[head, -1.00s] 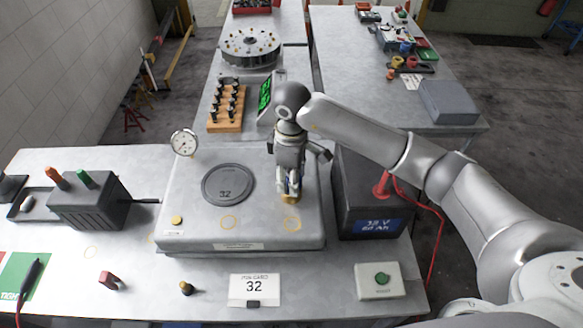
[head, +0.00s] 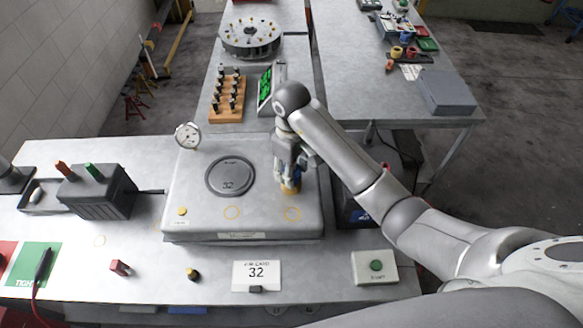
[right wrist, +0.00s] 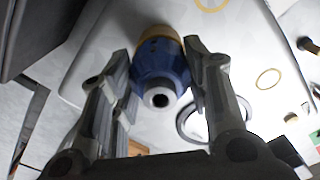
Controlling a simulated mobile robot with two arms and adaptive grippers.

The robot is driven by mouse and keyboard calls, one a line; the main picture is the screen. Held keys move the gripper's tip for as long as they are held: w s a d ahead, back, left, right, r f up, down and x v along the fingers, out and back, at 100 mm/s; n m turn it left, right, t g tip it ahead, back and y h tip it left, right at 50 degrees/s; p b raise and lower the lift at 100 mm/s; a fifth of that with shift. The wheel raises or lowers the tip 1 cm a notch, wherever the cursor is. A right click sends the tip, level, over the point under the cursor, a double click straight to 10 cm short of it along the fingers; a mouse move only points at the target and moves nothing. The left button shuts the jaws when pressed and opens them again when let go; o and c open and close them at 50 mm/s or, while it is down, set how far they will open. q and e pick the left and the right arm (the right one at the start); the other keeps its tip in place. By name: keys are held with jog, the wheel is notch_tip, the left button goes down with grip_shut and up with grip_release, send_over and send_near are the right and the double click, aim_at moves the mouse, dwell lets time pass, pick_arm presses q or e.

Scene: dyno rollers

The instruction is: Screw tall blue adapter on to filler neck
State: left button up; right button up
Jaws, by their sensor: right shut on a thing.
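The tall blue adapter (right wrist: 160,78) stands upright on the pale tank (head: 197,210), at its right side. In the right wrist view a yellow-tan ring (right wrist: 155,33) shows at the adapter's base; the same spot is small in the head view. My right gripper (head: 288,176) comes down from above, and its fingers (right wrist: 163,75) are on both sides of the blue adapter, shut on it. The filler neck under the adapter is hidden, so I cannot tell how far the adapter is seated.
A round lid marked 32 (head: 230,177) and a dial gauge (head: 188,136) are on the tank. A dark battery box (head: 352,205) stands close right, under my arm. A button box (head: 375,267) and a 32 card (head: 257,275) lie in front. A wooden rack (head: 228,100) stands behind.

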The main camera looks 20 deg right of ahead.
jog(key=shift+w+r, duration=0.15)
jog(key=shift+r, duration=0.05)
jog(key=o, duration=1.1)
jog(key=shift+f, duration=0.15)
jog(key=shift+n, duration=0.4)
